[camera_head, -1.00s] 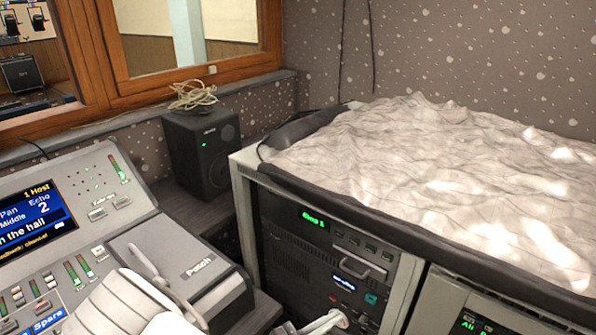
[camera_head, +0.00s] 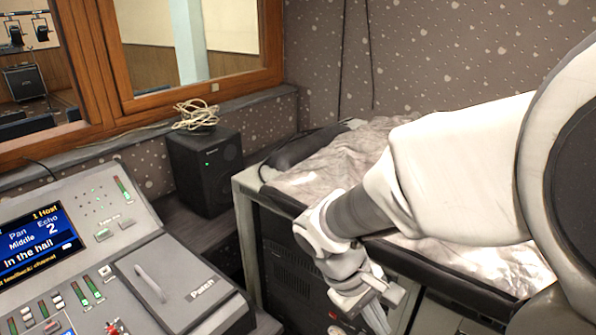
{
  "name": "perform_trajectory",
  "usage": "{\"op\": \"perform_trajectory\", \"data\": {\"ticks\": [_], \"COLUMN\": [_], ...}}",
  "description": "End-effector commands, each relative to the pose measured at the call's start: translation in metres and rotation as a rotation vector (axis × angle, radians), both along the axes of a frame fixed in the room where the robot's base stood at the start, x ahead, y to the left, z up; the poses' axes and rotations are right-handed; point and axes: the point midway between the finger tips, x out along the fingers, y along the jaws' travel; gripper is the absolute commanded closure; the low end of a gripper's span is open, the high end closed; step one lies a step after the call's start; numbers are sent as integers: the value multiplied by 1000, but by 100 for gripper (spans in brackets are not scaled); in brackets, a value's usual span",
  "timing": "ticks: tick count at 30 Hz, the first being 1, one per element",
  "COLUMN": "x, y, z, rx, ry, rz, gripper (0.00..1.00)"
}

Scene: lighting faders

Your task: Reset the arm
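My arm crosses the right side of the head view, in front of the equipment rack (camera_head: 243,215). My gripper (camera_head: 378,318) is at the arm's lower end, pointing down near the bottom edge of the picture. Its fingertips are at or past the frame edge, so I cannot tell whether it is open or shut. The lighting console (camera_head: 140,215), with faders and a lit screen (camera_head: 38,243), stands at the lower left, apart from the gripper.
A black speaker (camera_head: 206,170) with a coiled cable (camera_head: 196,115) on top stands behind the console. A crumpled pale cover (camera_head: 335,165) lies on the rack. A wood-framed window (camera_head: 195,50) is at the back left.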

Motion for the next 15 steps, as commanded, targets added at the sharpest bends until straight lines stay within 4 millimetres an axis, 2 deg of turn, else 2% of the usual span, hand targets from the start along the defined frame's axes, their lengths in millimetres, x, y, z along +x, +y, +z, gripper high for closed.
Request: {"op": "perform_trajectory", "data": {"ticks": [1,15], "x": [-4,-34], "y": [-2,-6], "z": [16,120], "rx": [54,446], "ry": [-44,-460], "rz": [-45,-359], "gripper": [100,100]}}
